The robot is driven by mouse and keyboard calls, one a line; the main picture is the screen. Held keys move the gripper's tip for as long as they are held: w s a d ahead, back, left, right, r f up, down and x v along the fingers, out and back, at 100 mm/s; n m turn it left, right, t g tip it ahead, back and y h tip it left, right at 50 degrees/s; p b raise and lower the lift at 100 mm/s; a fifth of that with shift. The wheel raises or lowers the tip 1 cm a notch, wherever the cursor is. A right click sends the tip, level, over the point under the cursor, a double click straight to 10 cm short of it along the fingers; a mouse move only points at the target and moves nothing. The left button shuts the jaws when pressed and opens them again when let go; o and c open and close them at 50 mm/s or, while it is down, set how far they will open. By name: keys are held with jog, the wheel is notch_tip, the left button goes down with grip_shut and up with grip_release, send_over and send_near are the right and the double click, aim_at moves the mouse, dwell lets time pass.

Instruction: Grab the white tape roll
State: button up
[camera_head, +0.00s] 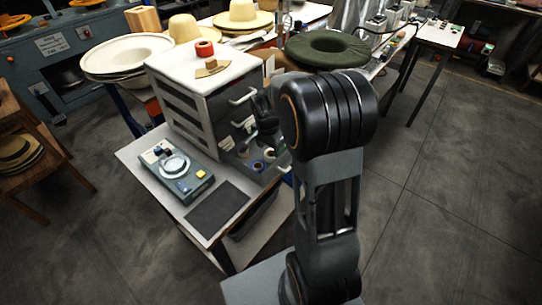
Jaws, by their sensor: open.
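A small open grey tray (243,172) stands at the right of the workbench, beside the drawer cabinet. It holds small tape rolls. One pale ring-shaped roll (269,153) is at its back and a darker-centred one (257,165) is nearer; which is the white tape roll I cannot tell for sure. My gripper (264,138) is the dark shape just above the tray, partly hidden by my own arm. It is open, and I see nothing held between its fingers. Its fingertips are too small and dark to place exactly.
The white-topped drawer cabinet (184,93) stands close left of my gripper, with a red roll (205,48) on top. A grey-blue device (189,183) with a pale dial and a dark mat (217,208) lie in front. Hats stand behind. The floor at right is clear.

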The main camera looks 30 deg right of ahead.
aim_at(271, 153)
jog(key=shift+d+f, duration=0.2)
jog(key=shift+f, duration=1.45)
jog(key=shift+c, duration=0.2)
jog(key=c, duration=0.6)
jog(key=shift+c, duration=0.2)
